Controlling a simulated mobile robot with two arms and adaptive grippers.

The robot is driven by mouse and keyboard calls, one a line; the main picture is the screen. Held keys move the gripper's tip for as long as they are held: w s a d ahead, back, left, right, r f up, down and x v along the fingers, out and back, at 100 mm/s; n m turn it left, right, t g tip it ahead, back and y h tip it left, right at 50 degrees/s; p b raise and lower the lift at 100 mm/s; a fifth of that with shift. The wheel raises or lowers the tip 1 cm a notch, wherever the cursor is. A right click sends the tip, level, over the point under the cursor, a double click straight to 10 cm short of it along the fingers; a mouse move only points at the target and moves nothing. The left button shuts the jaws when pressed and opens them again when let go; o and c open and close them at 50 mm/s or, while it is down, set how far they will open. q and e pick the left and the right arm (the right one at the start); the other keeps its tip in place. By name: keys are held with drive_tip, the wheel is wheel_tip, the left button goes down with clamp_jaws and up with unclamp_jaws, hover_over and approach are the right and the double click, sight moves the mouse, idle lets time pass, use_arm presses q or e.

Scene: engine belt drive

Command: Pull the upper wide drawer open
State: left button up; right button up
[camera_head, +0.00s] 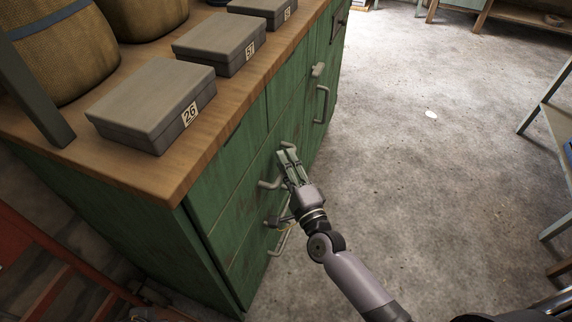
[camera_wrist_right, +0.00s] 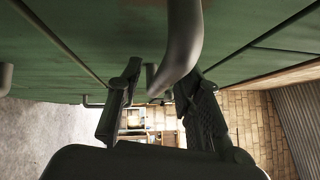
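The upper wide drawer (camera_head: 234,184) is in the front of the green cabinet and looks closed and flush. Its grey bar handle (camera_head: 268,184) sticks out from the front, with its middle hidden by my right gripper (camera_head: 287,158). In the right wrist view the handle (camera_wrist_right: 182,50) looms close and passes between the two fingers of my right gripper (camera_wrist_right: 160,92). The fingers are apart, one on each side of the bar. I cannot tell whether either finger touches it. My left gripper is not in view.
Another handle (camera_head: 281,240) is below, and a handle (camera_head: 322,104) is on the farther cabinet section. Grey boxes, such as the one labelled 26 (camera_head: 150,95), stand on the wooden top (camera_head: 190,165). The concrete floor (camera_head: 420,130) right of the cabinet is open.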

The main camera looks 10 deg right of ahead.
drive_tip(key=shift+c, duration=0.4)
clamp_jaws()
idle(0.5)
